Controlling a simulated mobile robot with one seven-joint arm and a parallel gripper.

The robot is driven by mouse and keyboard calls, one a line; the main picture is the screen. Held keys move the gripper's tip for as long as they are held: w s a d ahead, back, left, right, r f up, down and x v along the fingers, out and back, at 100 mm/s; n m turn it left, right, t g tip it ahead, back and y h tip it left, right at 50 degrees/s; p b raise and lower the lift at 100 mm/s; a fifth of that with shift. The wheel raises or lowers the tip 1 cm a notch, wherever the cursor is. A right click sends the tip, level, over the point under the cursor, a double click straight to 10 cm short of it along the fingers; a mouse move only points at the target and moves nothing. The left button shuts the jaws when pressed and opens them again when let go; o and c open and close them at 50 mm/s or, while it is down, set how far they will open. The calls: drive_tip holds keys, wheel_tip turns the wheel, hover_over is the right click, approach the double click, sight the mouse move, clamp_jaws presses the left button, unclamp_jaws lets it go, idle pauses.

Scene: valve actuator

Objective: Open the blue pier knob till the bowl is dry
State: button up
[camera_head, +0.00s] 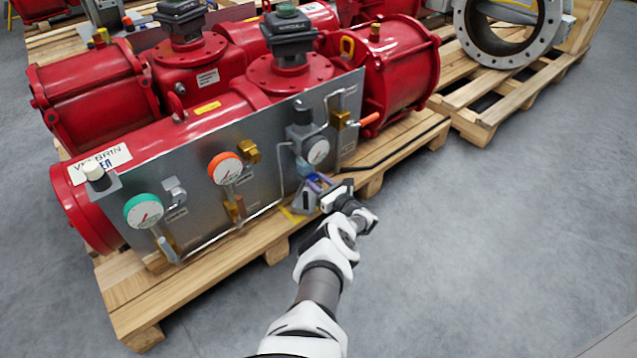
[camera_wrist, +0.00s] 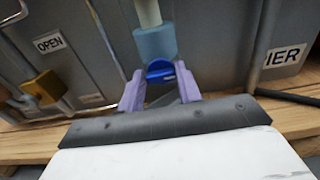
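The blue knob (camera_wrist: 160,71) is at the lower end of a pale blue-grey bowl (camera_wrist: 155,42) on the grey panel in the wrist view. My gripper (camera_wrist: 159,76) has one lavender finger on each side of the knob, with no clear gap seen, so it looks shut on it. The label beside it at the right reads "IER", its first part cut off. In the head view my gripper (camera_head: 318,184) is at the panel's lower right, below a white gauge (camera_head: 318,151); the knob is hardly distinguishable there. Liquid in the bowl cannot be made out.
The grey panel (camera_head: 270,130) carries a green-rimmed gauge (camera_head: 144,211), an orange-rimmed gauge (camera_head: 225,168) and brass fittings. Red actuators (camera_head: 400,65) stand behind on a wooden pallet (camera_head: 150,300). A brass piece (camera_wrist: 44,87) hangs below an "OPEN" label. Floor at right is clear.

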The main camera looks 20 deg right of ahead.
drive_tip(key=c, duration=0.3)
drive_tip(key=n, duration=0.4)
drive_tip(key=shift+s+a+f+n, duration=0.15)
drive_tip(key=shift+a+f+n, duration=0.05)
drive_tip(key=shift+n, duration=0.1)
drive_tip(key=n, duration=0.3)
drive_tip(key=shift+n, duration=0.4)
drive_tip(key=shift+f+n+b, duration=0.15)
drive_tip(key=shift+n+b, duration=1.75)
drive_tip(key=shift+n, duration=2.3)
drive_tip(key=o, duration=1)
drive_tip(key=shift+c, duration=0.2)
